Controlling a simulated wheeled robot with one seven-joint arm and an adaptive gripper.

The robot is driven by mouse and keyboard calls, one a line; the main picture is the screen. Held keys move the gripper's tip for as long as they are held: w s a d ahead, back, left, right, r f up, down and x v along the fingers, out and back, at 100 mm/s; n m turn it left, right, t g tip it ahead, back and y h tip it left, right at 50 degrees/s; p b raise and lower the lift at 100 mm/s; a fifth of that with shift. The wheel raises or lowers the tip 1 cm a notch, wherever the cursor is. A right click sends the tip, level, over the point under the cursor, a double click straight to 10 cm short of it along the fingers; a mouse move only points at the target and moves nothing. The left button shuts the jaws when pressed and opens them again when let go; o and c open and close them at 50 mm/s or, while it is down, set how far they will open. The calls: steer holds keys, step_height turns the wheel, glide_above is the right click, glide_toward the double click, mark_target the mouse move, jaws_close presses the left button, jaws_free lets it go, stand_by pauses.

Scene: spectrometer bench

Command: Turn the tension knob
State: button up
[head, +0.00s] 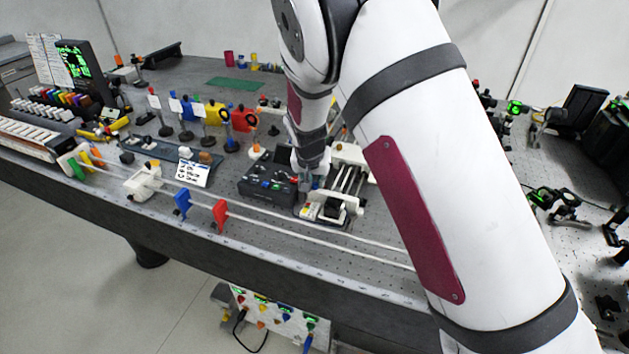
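My arm comes down from the top of the head view, and my gripper (309,182) points down at the bench. It is small and partly blended with what lies behind it, so I cannot tell whether its fingers are open or shut. It is just left of a white-framed device with parallel rods (347,182) and right of a dark box with coloured knobs (268,186). I cannot single out the tension knob; the gripper or arm may hide it. I cannot tell whether the gripper touches anything.
White rails (290,222) run along the bench front, carrying a blue holder (183,204) and a red holder (220,215). Several optic posts stand behind, with a yellow plate (213,112) among them. More optics crowd the right.

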steer(key=o, duration=0.4)
steer(key=shift+f, duration=0.15)
steer(key=shift+a+r, duration=0.1)
steer(key=shift+r, duration=0.1)
steer(key=v, duration=0.7)
steer(key=shift+s+r, duration=0.25)
